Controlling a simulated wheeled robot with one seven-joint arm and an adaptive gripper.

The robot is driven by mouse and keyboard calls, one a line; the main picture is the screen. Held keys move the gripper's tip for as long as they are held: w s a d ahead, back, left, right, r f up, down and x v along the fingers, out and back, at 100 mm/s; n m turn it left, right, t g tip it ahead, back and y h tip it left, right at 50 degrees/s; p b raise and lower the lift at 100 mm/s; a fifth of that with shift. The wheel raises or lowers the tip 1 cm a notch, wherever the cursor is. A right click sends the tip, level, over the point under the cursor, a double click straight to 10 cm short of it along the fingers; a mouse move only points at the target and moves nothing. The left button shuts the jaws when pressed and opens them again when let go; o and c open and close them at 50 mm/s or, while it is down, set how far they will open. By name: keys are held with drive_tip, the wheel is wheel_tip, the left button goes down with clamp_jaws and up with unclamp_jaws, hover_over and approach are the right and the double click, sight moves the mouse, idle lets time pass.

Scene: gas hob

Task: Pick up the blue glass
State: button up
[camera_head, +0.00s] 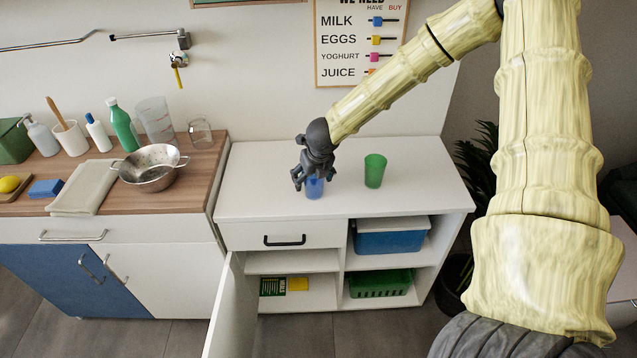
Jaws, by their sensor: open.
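The blue glass (315,188) stands on the white cabinet top, near its front edge. My gripper (308,182) comes down over it from above, with its dark fingers at the upper part of the glass. The gripper is open. The fingers and palm hide the glass's rim, so I cannot tell whether they touch it.
A green glass (375,170) stands to the right of the blue one. The white cabinet top (260,180) is otherwise clear. Its door (226,305) hangs open at lower left. A metal colander (150,168) sits on the wooden counter at left.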

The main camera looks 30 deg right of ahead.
drive_tip(key=c, duration=1.2)
drive_tip(key=shift+o, duration=0.2)
